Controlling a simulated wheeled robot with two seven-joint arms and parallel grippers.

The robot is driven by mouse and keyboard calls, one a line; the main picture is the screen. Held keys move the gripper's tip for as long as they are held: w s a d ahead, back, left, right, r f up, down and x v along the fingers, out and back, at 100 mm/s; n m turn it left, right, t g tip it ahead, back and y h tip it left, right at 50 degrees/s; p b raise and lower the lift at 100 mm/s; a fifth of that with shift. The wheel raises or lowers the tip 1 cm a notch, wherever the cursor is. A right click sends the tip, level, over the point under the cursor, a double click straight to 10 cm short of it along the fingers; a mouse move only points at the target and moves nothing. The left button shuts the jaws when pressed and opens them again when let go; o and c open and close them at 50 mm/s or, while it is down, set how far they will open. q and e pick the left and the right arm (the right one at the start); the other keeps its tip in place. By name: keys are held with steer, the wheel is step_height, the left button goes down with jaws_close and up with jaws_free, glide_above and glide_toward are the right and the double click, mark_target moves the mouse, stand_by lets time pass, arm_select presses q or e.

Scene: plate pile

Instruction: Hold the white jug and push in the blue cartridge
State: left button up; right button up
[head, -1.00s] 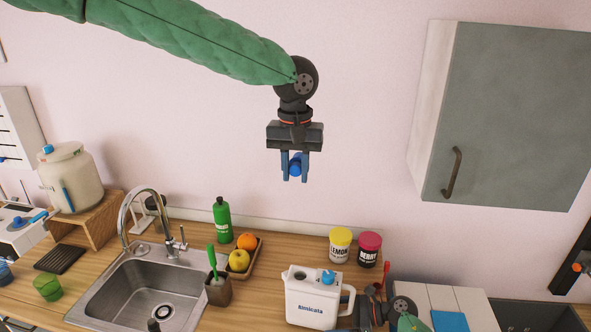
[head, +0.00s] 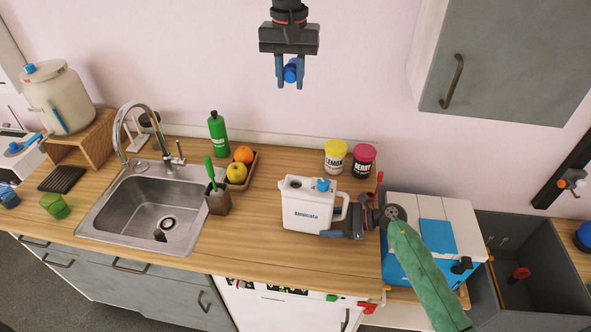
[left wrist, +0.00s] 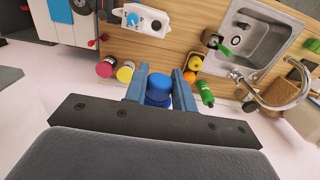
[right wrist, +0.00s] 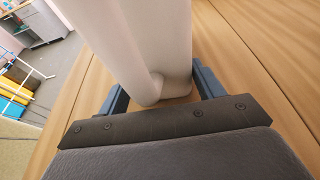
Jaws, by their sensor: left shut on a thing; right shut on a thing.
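The white jug (head: 306,208) stands upright on the wooden counter, right of the sink, with blue lettering on its side and a blue part (head: 322,185) on its top. My right gripper (head: 335,222) is shut on the jug's handle side; the jug fills the space between its fingers in the right wrist view (right wrist: 160,95). My left gripper (head: 290,78) is high above the counter, shut on the blue cartridge (head: 291,71). The cartridge also shows between the fingers in the left wrist view (left wrist: 158,92). The jug is apart from it, below.
Lemon (head: 335,157) and berry (head: 363,161) jars stand behind the jug. A fruit tray (head: 252,172), green bottle (head: 218,134) and brush holder (head: 218,200) are to its left, near the sink (head: 150,205). A wall cabinet (head: 500,65) hangs at upper right.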

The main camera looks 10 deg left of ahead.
stand_by(0.3)
arm_select(q)
steer(key=s+d+f+n+g+h, duration=0.3)
steer(key=d+f+n+h, duration=0.15)
steer(key=d, duration=0.45)
steer(key=s+d+f+n+g+h, duration=0.35)
steer(key=d+f+n, duration=0.2)
steer(key=d, duration=0.35)
steer(key=w+a+f+n+t+h, duration=0.3)
steer(key=a+f+n+t+h, duration=0.1)
steer(key=a, duration=0.4)
steer(key=w+a+f+n+t+h, duration=0.3)
steer(key=a+f+n+t+h, duration=0.1)
steer(key=a+n+t, duration=0.3)
steer(key=shift+w+a+h, duration=0.35)
steer(key=shift+a+h, duration=0.35)
steer(key=shift+a, duration=0.3)
